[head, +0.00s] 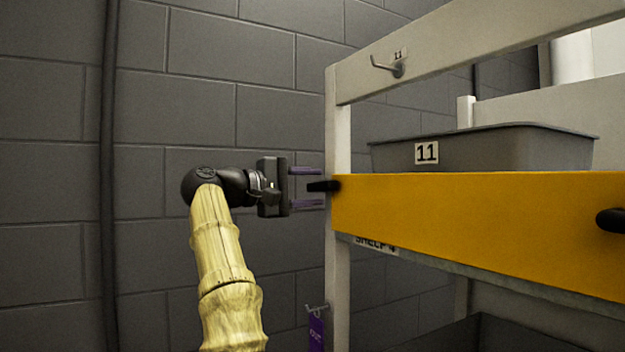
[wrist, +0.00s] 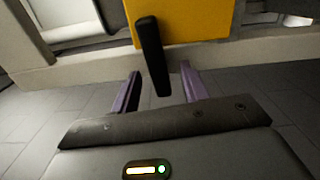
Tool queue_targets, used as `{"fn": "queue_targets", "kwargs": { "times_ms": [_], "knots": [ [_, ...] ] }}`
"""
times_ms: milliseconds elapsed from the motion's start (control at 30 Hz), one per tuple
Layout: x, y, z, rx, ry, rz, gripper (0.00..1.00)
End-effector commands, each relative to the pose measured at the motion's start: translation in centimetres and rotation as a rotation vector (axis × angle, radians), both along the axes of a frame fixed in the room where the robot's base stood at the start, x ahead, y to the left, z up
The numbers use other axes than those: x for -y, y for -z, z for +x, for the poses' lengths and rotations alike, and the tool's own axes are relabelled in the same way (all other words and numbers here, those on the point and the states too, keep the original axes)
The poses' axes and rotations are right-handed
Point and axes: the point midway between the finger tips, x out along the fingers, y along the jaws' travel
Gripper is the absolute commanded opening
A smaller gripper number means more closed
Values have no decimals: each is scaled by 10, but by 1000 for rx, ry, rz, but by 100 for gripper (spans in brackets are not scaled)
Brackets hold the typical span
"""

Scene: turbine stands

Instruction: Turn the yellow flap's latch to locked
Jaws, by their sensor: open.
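The yellow flap (head: 480,225) spans the front of the shelf in the head view; part of it also shows at the top of the wrist view (wrist: 205,20). The black latch (head: 323,186) is a short lever at the flap's left end. It sticks out to the left past the post in the head view. In the wrist view the latch (wrist: 153,55) reaches down between the two purple fingers. My gripper (head: 307,187) is open, with one finger above and one below the latch. A gap shows on both sides, and the fingers appear not to touch it.
A grey bin (head: 490,150) labelled 11 stands behind the flap. A black knob (head: 611,221) sits on the flap at the right. A metal hook (head: 388,66) is on the upper rail, and a purple tag (head: 316,330) hangs below. The brick wall (head: 180,100) is behind my arm.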

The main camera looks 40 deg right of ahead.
Motion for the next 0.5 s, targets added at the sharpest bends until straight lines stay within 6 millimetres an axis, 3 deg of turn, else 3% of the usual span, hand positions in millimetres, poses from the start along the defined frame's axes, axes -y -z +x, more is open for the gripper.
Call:
{"fn": "queue_targets", "kwargs": {
  "times_ms": [500],
  "knots": [
    [-10, 0, 3, -1, -2, -2, 51]
  ]
}}
